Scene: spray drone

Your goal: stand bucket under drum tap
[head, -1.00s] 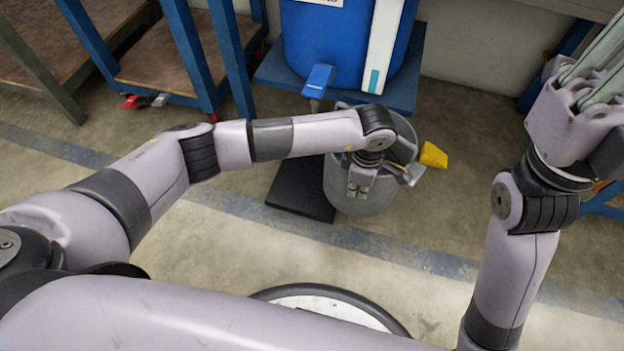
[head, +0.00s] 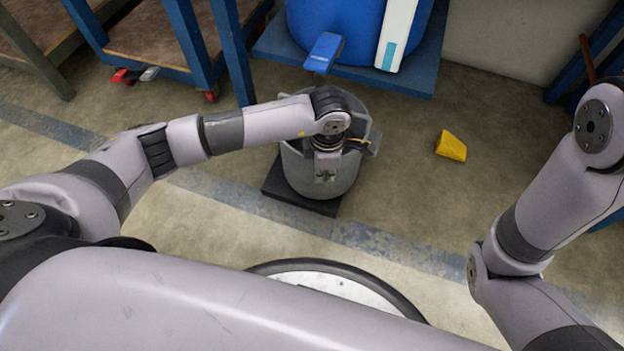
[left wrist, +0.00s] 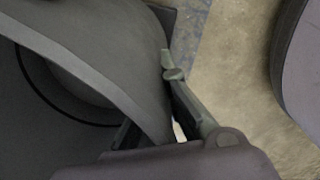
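The grey bucket (head: 300,174) stands upright over a black slab (head: 277,193) in front of the drum, in the head view. Whether it rests fully on the slab is hidden. My left gripper (head: 326,176) is at the bucket's near rim. In the left wrist view the bucket's wall (left wrist: 125,70) runs between the fingers, and the gripper is closed on it. The blue drum (head: 345,25) stands behind, with a blue tap handle (head: 323,52) at its front. The tap's outlet is hidden behind my arm. My right gripper is outside the picture.
The drum stands on a blue platform (head: 413,83). A yellow block (head: 451,146) lies on the floor right of the bucket. A blue-framed cart (head: 192,50) is at the left. The floor between the block and my right arm is clear.

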